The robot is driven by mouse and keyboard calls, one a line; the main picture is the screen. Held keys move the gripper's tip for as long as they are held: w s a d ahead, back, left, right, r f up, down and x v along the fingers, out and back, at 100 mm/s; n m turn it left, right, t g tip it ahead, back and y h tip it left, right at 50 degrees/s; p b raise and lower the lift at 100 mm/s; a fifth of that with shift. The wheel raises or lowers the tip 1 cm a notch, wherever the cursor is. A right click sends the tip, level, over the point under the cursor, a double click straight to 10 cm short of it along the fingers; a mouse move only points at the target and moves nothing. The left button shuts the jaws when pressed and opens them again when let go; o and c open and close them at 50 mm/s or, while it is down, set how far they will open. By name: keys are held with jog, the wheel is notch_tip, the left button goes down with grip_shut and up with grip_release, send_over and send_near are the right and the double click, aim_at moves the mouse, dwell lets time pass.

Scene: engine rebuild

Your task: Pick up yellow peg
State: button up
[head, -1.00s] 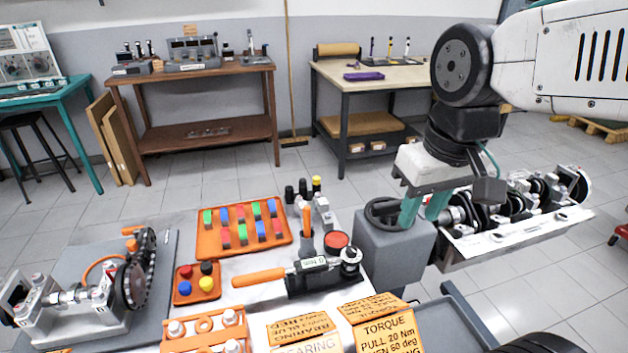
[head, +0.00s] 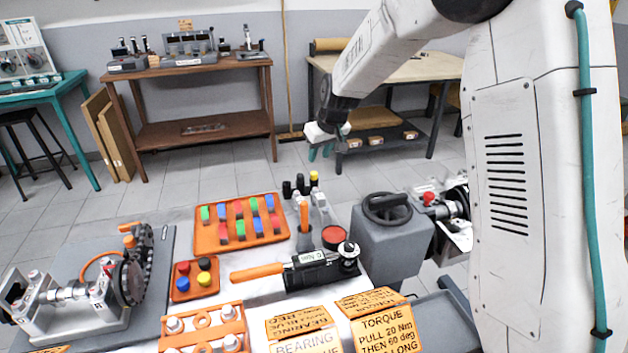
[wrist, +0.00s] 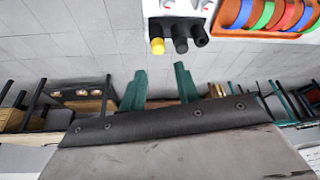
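A yellow peg (head: 204,279) stands in the lower right spot of a small orange tray (head: 194,293), beside a blue peg (head: 183,284), a red peg (head: 183,267) and a black peg (head: 204,263). Another yellow-topped piece (head: 314,177) stands with black cylinders at the bench's far edge; it also shows in the wrist view (wrist: 157,46). My gripper (head: 321,152) is open and empty, beyond the far edge of the bench, with its teal fingers apart in the wrist view (wrist: 160,85). It is well away from the small tray.
A larger orange tray (head: 203,242) with coloured blocks lies behind the small tray. An orange-handled tool (head: 256,272) lies to its right, and an orange holder (head: 202,326) in front. A grey box with a black ring (head: 386,245) stands at the right.

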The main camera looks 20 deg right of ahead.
aim_at(314, 173)
jog(key=x, duration=0.7)
jog(key=shift+w+d+f, duration=0.1)
jog(key=shift+f, duration=0.2)
grip_shut()
